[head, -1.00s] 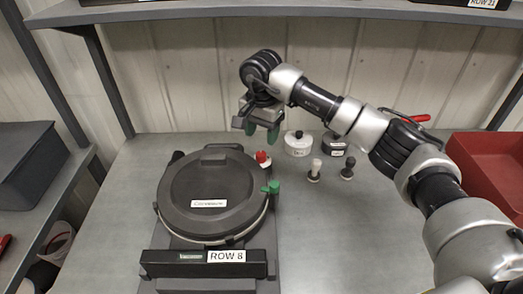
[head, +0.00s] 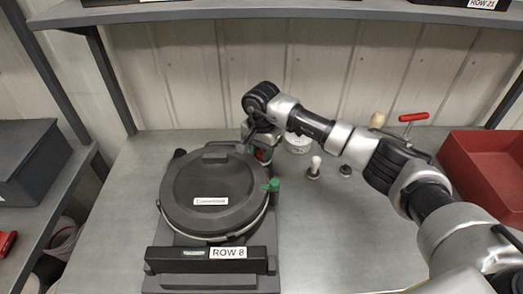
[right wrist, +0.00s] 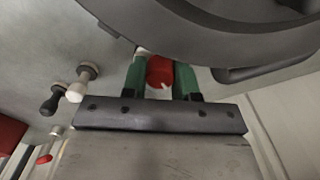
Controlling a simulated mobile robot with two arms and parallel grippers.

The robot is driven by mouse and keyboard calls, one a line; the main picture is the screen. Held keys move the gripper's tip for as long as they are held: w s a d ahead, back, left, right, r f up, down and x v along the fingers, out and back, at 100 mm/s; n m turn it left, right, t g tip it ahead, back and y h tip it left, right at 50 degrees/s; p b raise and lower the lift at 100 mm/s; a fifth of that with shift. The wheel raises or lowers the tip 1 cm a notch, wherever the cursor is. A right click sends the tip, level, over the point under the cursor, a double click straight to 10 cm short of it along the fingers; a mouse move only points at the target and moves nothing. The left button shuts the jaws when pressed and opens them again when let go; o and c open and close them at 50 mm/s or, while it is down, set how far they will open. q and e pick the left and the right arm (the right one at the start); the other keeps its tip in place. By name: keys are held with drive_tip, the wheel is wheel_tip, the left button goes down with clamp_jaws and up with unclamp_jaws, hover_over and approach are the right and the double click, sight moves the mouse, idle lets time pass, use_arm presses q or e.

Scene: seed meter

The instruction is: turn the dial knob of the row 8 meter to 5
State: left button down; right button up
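The ROW 8 meter (head: 213,190) is a round dark unit with a flat lid, on a grey base with a "ROW 8" label (head: 228,253). A red knob (right wrist: 160,70) with a small white mark is at its back right edge. My right gripper (head: 258,150) is at this knob, reaching in from above. In the right wrist view its two green fingers (right wrist: 160,80) stand on either side of the red knob and look open around it; whether they touch it cannot be told. The dial numbers are not readable. My left gripper is not in view.
A red bin (head: 490,165) is at far right.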

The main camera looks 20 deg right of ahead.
drive_tip(key=c, duration=0.3)
drive_tip(key=shift+f+m+b, duration=0.15)
drive_tip(key=shift+m+b, duration=0.9)
drive_tip(key=shift+m, duration=0.05)
drive_tip(key=shift+m+b, duration=1.05)
drive_tip(key=shift+m, duration=0.75)
drive_tip(key=o, duration=0.9)
drive_tip(key=shift+r, duration=0.25)
